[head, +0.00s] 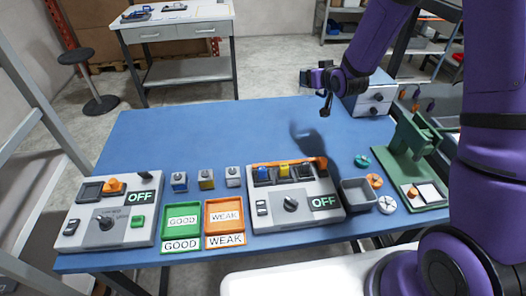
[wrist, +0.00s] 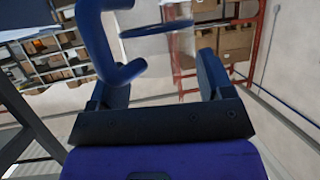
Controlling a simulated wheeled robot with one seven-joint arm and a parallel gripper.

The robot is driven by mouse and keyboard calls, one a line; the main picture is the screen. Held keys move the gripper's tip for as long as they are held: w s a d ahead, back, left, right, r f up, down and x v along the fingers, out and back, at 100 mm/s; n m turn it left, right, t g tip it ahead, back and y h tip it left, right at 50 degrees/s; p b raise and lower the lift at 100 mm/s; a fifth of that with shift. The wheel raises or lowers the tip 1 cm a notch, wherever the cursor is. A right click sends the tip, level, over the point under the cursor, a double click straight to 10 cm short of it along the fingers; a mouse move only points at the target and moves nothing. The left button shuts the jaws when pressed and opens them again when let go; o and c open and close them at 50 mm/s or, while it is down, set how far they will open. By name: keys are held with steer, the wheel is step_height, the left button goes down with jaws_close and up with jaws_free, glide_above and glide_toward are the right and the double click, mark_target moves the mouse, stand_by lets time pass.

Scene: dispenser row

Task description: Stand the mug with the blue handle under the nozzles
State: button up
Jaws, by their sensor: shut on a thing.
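The mug's blue handle (wrist: 112,50) fills the upper left of the wrist view, close to my gripper (wrist: 160,75). The mug's clear body (wrist: 160,45), with a blue band, shows between the two dark fingers. My gripper is shut on the mug and holds it in the air. In the head view my gripper (head: 324,92) is above the far right part of the blue table, and the mug is too small to make out clearly. Small orange and blue parts (head: 415,102) sit on a grey unit at the right; I cannot tell whether these are the nozzles.
On the blue table (head: 230,128) stand two grey OFF consoles (head: 108,217) (head: 294,196), GOOD (head: 181,244) and WEAK (head: 224,240) trays, a grey bin (head: 358,196) and a green press (head: 418,160). A drawer box (head: 372,100) stands behind. The table's middle is clear.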

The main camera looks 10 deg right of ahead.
steer(key=s+a+f+n+g+y, duration=0.2)
steer(key=s+a+n+g+y, duration=0.25)
steer(key=s+n, duration=0.2)
steer(key=s+a+f+n+g+y, duration=0.1)
steer(key=s+a+n+g+y, duration=0.2)
steer(key=s+n+g+y, duration=0.25)
steer(key=shift+s+d+f+t, duration=0.1)
steer(key=shift+s+f+t, duration=0.25)
steer(key=shift+f, duration=1.35)
steer(key=shift+s+f+t, duration=0.2)
steer(key=shift+f+t, duration=0.1)
steer(key=shift+f, duration=1.35)
steer(key=shift+s+d+f+t, duration=0.1)
steer(key=shift+s+f+t, duration=0.25)
steer(key=shift+f, duration=1.35)
steer(key=shift+f, duration=0.1)
steer(key=o, duration=1.1)
steer(key=shift+w, duration=0.1)
